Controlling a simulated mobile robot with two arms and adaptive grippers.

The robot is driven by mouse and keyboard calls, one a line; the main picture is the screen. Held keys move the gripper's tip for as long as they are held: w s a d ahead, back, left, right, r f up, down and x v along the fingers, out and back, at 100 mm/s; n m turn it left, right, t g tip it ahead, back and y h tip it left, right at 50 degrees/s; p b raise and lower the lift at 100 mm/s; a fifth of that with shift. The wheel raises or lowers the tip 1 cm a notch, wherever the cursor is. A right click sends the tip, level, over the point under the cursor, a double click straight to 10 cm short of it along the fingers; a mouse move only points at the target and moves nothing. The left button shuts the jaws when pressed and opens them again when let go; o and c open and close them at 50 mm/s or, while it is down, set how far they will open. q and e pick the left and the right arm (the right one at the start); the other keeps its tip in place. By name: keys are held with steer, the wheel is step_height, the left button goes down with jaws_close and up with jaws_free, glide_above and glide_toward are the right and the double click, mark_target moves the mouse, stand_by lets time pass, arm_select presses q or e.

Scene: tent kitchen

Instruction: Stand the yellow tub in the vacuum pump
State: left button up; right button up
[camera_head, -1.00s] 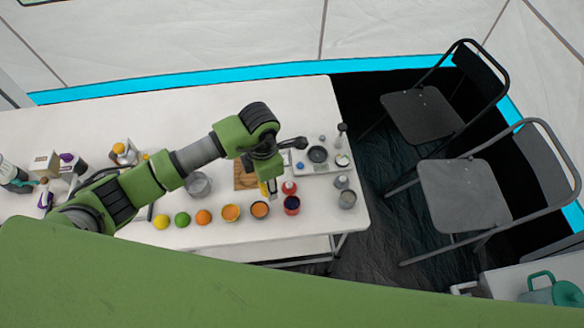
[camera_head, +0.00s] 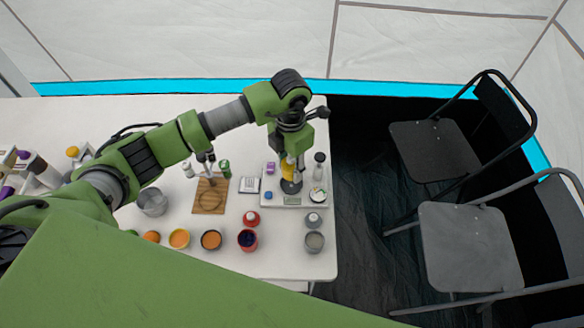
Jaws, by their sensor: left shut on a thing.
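Directly below the tub is a dark round piece (camera_head: 291,187) on the tray, which looks like the vacuum pump. The tub overlaps its far side in this view. I cannot tell whether the tub touches it or hangs just above it. My right gripper is not in view.
A bottle (camera_head: 319,165) and a white round dish (camera_head: 318,196) stand close right of the pump. A wooden board (camera_head: 210,195) lies left. Two folding chairs stand right.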

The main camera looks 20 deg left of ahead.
mark_target(291, 175)
arm_select(q)
steer(key=shift+d+f, duration=0.1)
steer(key=shift+f, duration=0.45)
steer(key=shift+f+b, duration=1.5)
steer(key=shift+f, duration=0.6)
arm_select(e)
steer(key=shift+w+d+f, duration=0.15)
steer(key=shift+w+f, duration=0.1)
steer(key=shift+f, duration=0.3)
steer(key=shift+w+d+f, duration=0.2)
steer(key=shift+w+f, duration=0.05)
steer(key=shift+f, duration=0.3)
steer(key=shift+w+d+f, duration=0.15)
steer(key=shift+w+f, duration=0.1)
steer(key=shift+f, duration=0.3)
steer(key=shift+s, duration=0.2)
arm_select(q)
steer(key=shift+b, duration=0.3)
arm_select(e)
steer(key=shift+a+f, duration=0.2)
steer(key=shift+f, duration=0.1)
arm_select(q)
steer(key=shift+r, duration=0.2)
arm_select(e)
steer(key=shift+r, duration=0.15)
